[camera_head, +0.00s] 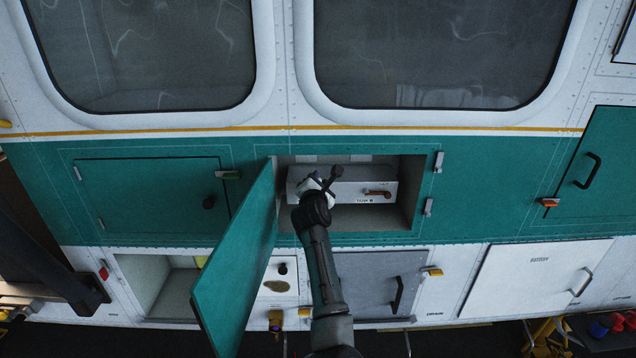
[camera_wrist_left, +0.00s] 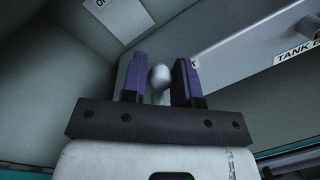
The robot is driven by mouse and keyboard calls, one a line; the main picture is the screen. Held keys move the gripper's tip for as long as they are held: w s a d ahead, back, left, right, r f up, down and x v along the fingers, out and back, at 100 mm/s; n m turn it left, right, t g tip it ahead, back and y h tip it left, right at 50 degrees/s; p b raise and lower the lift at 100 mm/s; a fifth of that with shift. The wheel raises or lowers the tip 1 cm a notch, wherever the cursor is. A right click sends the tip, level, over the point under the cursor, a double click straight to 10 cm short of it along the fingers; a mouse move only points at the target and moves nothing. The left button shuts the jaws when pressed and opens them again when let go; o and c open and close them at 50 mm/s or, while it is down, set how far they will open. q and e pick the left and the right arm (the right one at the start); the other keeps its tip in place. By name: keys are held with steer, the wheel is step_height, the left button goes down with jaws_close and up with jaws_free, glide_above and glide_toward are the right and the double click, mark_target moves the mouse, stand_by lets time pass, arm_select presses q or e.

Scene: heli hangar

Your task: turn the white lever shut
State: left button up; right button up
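A pale, round-ended knob (camera_wrist_left: 159,77), probably the end of the white lever, sits between the two purple fingers of my left gripper (camera_wrist_left: 160,85) in the left wrist view. The fingers are apart, with a gap at the knob's left; contact on its right side is unclear. The rest of the lever is hidden. In the head view my left gripper (camera_head: 320,186) is inside the open compartment, in front of the grey tank box (camera_head: 351,178) at its left end, and covers the lever there. My right gripper is not in view.
The open green door (camera_head: 238,270) stands out just left of my arm. The compartment's right wall (camera_head: 410,185) leaves some room beside the box.

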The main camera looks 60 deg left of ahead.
arm_select(q)
jaws_close()
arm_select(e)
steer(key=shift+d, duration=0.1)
